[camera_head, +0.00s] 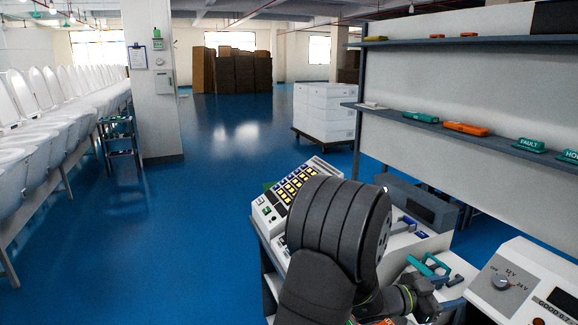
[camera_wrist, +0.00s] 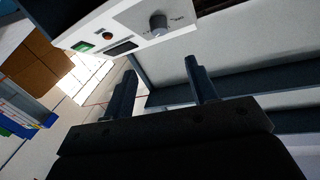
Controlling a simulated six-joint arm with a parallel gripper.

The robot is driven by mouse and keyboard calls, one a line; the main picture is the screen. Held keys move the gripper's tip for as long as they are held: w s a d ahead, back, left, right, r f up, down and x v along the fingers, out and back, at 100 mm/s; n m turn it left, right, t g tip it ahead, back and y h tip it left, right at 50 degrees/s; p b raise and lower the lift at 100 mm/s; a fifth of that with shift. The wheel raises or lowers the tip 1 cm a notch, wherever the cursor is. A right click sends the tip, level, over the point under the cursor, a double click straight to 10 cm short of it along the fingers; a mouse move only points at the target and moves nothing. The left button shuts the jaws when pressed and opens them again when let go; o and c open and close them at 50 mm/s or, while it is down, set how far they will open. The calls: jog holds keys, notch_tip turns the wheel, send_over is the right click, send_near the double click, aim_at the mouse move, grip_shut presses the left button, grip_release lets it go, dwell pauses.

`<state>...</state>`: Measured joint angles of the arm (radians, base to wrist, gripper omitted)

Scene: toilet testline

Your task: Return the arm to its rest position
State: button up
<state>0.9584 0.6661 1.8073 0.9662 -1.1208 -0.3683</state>
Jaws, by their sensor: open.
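My gripper (camera_wrist: 160,83) shows in the wrist view with its two dark fingers spread apart and nothing between them. In the head view my gripper (camera_head: 452,292) is low at the right, over the workbench (camera_head: 458,267) and left of the white control box (camera_head: 520,285). My bulky dark arm links cover much of the bench. The wrist view is tilted and shows the white box with a round knob (camera_wrist: 158,24) beyond the fingers. A teal handle-like part (camera_head: 426,266) lies close beside the gripper; I cannot tell whether they touch.
A panel with yellow keys (camera_head: 292,184) stands left of my arm. Shelves (camera_head: 420,122) with teal and orange labelled pieces run along the right wall. White boxes (camera_head: 325,110) stand behind. A row of toilets (camera_head: 40,140) lines the left. The blue floor (camera_head: 200,220) between is clear.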

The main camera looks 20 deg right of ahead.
aim_at(500, 281)
jog(key=x, duration=1.5)
jog(key=shift+s+d+f, duration=0.1)
jog(key=shift+d, duration=0.25)
jog(key=shift+a+n+t+h, duration=0.15)
jog(key=shift+n+t+h, duration=0.15)
jog(key=shift+n+t, duration=1.6)
jog(key=w+a+m+g+y, duration=0.1)
jog(key=w+a+m+g, duration=0.2)
jog(key=a, duration=0.4)
jog(key=w+a+r+m+g+y, duration=0.1)
jog(key=w+a+m+g, duration=0.2)
jog(key=a, duration=0.5)
jog(key=shift+w+m, duration=0.55)
jog(key=shift+m, duration=0.55)
